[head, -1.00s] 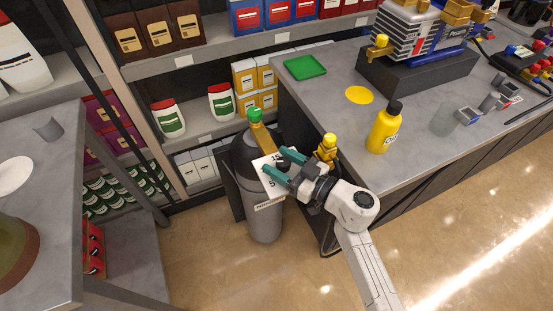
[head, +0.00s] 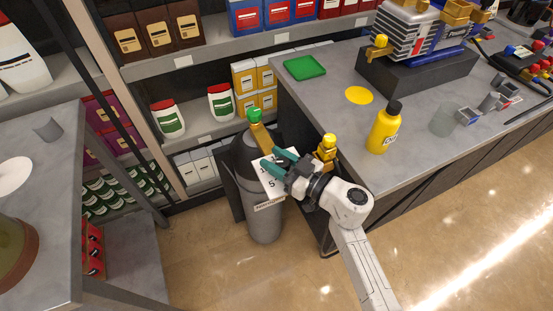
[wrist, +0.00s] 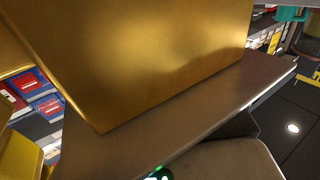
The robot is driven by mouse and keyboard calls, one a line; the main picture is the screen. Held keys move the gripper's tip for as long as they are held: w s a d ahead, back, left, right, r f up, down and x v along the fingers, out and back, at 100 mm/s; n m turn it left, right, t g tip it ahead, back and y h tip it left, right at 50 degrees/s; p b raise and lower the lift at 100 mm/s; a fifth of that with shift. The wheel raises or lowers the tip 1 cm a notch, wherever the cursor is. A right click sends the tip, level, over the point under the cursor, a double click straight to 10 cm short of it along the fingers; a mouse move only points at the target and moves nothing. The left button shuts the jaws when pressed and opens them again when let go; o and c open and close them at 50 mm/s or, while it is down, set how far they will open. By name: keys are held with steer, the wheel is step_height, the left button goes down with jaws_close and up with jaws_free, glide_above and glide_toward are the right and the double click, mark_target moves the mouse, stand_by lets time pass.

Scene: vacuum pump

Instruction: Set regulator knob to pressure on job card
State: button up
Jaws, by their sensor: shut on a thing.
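The grey gas cylinder (head: 263,222) stands upright on the floor at the left end of the bench. It has a green top (head: 254,115) and a brass regulator body (head: 263,135). A white dial plate (head: 267,187) with black numerals sits in front of the cylinder; a 5 shows near its lower edge. My gripper (head: 274,160), with teal fingers, is over the plate and shut on the regulator knob, which is mostly hidden. I cannot read the knob's setting. In the wrist view a large brass block fills the middle and a teal finger shows at top right. I cannot make out a job card.
The grey bench (head: 320,100) holds a yellow bottle (head: 384,128), a green tray (head: 305,67) and a pump (head: 408,35). A brass fitting (head: 327,150) stands close to my wrist at the bench edge. Shelves with boxes lie behind. Floor is clear at front right.

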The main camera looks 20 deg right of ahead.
steer(key=shift+r+m+h+p, duration=0.1)
steer(key=shift+m+h+p, duration=0.2)
steer(key=shift+h, duration=0.2)
steer(key=shift+d+m+t+h, duration=0.1)
steer(key=shift+m+t+h, duration=0.3)
steer(key=shift+h, duration=0.1)
steer(key=o, duration=1)
steer(key=shift+c, duration=0.2)
steer(key=v, duration=1)
steer(key=shift+s+p, duration=0.35)
